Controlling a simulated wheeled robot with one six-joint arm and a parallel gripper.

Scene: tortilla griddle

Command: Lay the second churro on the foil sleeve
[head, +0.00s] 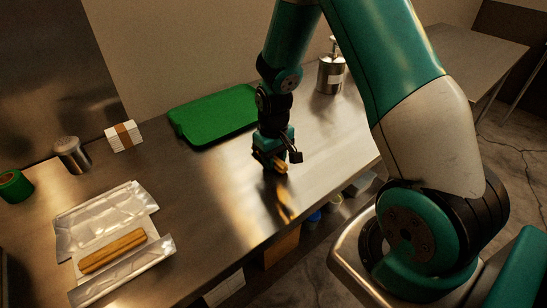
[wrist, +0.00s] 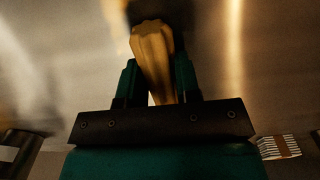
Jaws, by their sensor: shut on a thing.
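The foil sleeve (head: 80,220) lies opened out on the steel counter at the lower left of the head view. One golden-brown churro (head: 112,250) lies lengthwise on it. My gripper (head: 272,155) is over the counter to the right of the sleeve, well apart from it. It is shut on another churro (head: 267,162), which is partly hidden by the fingers. In the wrist view this held churro (wrist: 152,45) sits between the two fingers of my gripper (wrist: 158,80), its ridged end pointing away, slightly tilted. It appears held above the counter.
A green board (head: 212,117) lies behind my gripper, with a steel pump bottle (head: 331,75) to its right. A banded white napkin stack (head: 123,137), a steel shaker (head: 72,154) and a green round container (head: 14,186) stand at the back left. The counter between gripper and sleeve is clear.

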